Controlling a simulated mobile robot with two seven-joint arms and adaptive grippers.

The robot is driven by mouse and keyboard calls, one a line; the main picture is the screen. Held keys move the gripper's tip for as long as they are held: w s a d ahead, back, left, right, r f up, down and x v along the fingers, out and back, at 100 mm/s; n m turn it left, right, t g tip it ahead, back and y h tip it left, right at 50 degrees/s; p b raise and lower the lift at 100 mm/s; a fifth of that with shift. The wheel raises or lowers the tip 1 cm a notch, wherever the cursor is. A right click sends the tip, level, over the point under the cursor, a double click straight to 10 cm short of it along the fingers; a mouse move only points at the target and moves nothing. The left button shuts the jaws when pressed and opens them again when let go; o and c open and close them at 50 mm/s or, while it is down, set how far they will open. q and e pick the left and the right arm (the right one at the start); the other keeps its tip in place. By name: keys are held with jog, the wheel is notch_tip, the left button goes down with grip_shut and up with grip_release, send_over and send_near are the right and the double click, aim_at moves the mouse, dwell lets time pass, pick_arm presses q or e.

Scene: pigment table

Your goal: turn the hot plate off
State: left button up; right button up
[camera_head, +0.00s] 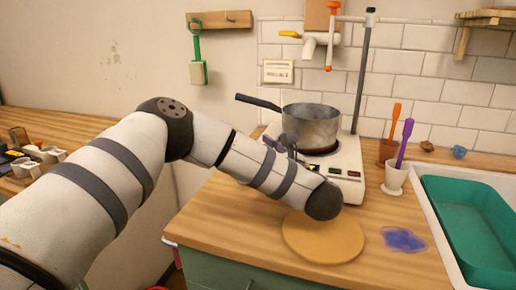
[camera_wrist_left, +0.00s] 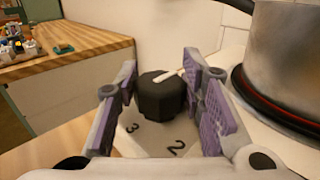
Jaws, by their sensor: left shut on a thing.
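The white hot plate (camera_head: 345,160) stands on the wooden counter, with a metal saucepan (camera_head: 311,124) on its dark burner. In the left wrist view its black knob (camera_wrist_left: 162,97) has a white pointer line aimed toward the upper right of the picture. The numbers 3 and 2 show on the panel near the knob. My left gripper (camera_wrist_left: 162,65) is shut on the knob, with its purple-padded fingers on either side. In the head view my left gripper (camera_head: 284,146) is partly hidden by my forearm, which also hides the knob. My right gripper is not in view.
The saucepan (camera_wrist_left: 290,62) is close to the right finger. A round wooden board (camera_head: 323,240) lies in front of the hot plate. A white cup (camera_head: 395,178) with a purple tool and a sink with a green basin (camera_head: 480,230) are to the right.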

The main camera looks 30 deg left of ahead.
pick_arm(q)
jog(key=shift+a, duration=0.1)
jog(key=o, duration=1.1)
jog(key=shift+d, duration=0.25)
jog(key=v, duration=1)
jog(key=shift+s+d, duration=0.2)
jog(key=shift+d, duration=0.1)
jog(key=shift+s+d, duration=0.3)
